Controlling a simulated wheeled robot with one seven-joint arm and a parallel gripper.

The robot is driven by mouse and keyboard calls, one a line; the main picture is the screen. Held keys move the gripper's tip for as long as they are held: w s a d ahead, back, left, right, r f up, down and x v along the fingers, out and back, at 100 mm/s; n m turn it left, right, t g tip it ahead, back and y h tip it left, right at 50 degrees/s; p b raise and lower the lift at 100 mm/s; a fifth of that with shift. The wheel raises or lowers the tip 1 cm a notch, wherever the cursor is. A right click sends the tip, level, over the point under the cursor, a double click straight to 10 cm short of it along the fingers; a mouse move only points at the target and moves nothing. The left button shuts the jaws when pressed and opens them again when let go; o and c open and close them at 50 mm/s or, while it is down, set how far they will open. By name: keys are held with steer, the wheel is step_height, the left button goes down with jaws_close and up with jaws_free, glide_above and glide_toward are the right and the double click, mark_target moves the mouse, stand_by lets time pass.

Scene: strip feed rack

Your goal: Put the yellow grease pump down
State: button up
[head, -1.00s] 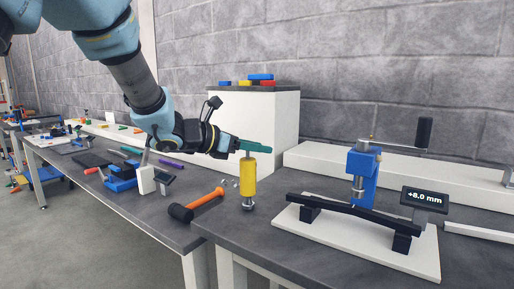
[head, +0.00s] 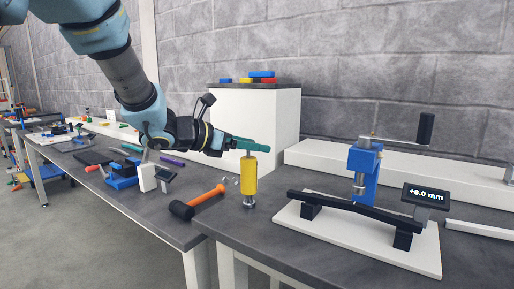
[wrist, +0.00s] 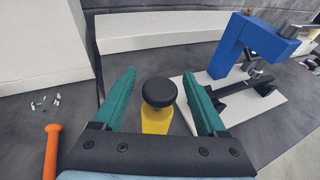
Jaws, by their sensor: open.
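The yellow grease pump (head: 249,176) stands upright on the grey bench, on its metal foot, near the bench's front edge. In the wrist view its black round top (wrist: 158,92) and part of its yellow body (wrist: 156,122) show between the fingers. My gripper (head: 252,145) has green fingers and is level with the pump's top. In the wrist view my gripper (wrist: 160,90) is open, one finger on each side of the pump, with visible gaps. The black top is hidden behind a finger in the head view.
An orange-handled hammer (head: 206,199) lies just left of the pump, with small metal bits (wrist: 44,102) behind it. A blue press (head: 364,170) with a black bar stands on a white base plate (head: 426,262) to the right. A white box (head: 285,115) stands behind.

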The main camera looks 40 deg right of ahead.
steer(key=b+v, duration=0.2)
steer(key=v, duration=0.8)
steer(key=shift+a, duration=0.15)
steer(key=w+a+f+n+t+y, duration=0.25)
steer(key=w+a+n+t, duration=0.25)
steer(key=w+a+n, duration=0.45)
steer(key=w+a+f+n+t+y, duration=0.2)
steer(key=w+a+f+n+t, duration=0.3)
steer(key=n, duration=0.7)
steer(key=w+a+f+n+t+y, duration=0.1)
steer(key=a+f+n+y, duration=0.15)
steer(key=a+n, duration=0.3)
steer(key=w+a+f+n+y, duration=0.2)
steer(key=a+n+y, duration=0.15)
steer(key=n, duration=0.25)
steer(key=s+a+f+n+g+y, duration=0.2)
steer(key=s+a+f+n, duration=0.3)
steer(key=n, duration=0.5)
steer(key=s+a+f+n+g+y, duration=0.1)
steer(key=s+a+f+n+g, duration=0.4)
steer(key=s+a+n, duration=0.5)
steer(key=shift+s+f+n+y, duration=0.35)
steer(key=shift+f+n, duration=0.3)
steer(key=shift+n, duration=0.15)
